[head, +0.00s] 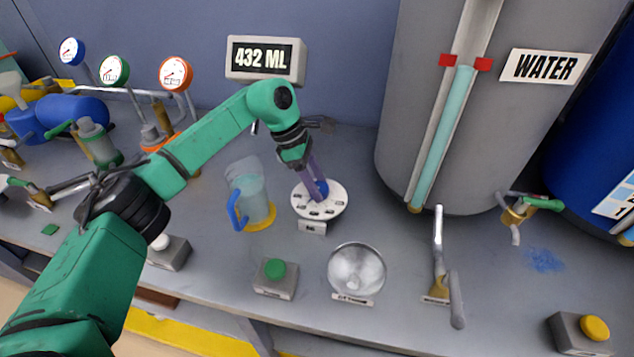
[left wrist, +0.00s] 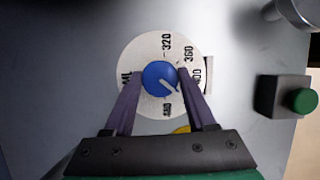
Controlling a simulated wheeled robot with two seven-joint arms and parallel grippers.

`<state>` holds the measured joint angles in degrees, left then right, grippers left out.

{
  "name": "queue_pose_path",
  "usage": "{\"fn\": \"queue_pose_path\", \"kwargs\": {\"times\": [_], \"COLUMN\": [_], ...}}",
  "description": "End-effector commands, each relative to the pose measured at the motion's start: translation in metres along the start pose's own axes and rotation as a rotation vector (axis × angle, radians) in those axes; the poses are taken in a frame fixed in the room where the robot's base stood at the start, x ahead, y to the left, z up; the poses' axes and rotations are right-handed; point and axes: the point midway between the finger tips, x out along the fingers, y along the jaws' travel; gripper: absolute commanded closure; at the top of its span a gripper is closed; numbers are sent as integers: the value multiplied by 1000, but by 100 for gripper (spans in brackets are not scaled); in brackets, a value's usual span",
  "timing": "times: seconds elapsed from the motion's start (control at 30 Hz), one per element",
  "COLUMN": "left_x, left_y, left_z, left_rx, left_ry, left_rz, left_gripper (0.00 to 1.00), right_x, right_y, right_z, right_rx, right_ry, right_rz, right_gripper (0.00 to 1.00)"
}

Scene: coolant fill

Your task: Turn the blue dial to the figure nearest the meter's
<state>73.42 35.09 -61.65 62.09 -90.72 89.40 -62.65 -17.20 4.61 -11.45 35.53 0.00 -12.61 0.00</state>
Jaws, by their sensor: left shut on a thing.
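The blue dial (head: 322,187) sits in the middle of a white round plate (head: 300,207) with black figures on the bench. In the left wrist view the blue dial (left wrist: 157,72) bears a white pointer line aimed to the lower right, between the 400 and a bottom figure that I cannot read surely. The figures 320, 360 and 400 and the letters ML show on the plate (left wrist: 140,50). My left gripper (head: 317,188) is shut on the dial from above, a finger on each side. The meter (head: 264,59) on the wall reads 432 ML. My right gripper is out of view.
A clear jug with a blue handle (head: 236,214) stands just left of the plate. The grey water tank (head: 405,110) rises at the right.

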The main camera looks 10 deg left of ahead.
Motion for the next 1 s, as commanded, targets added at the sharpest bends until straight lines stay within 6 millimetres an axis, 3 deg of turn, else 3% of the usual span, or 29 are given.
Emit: {"fn": "queue_pose_path", "kwargs": {"times": [0.17, 0.2, 0.27, 0.67, 0.77, 1.0], "left_x": [-2, -2, -2, -8, -26, -99], "left_y": [1, 1, 1, 1, 2, 1], "left_z": [1, 1, 1, 0, 0, 0], "left_rx": [-1, -1, -1, -1, -2, -1], "left_ry": [-2, -2, -2, -1, -1, -2], "left_rz": [4, 4, 4, 5, 8, 8], "left_gripper": [99, 36, 14, 14, 14, 14], "right_x": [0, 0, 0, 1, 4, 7], "right_y": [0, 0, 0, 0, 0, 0], "right_z": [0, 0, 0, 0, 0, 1], "right_rx": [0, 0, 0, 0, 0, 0], "right_ry": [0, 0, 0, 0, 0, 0], "right_rz": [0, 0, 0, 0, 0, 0], "right_gripper": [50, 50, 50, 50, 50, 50]}}
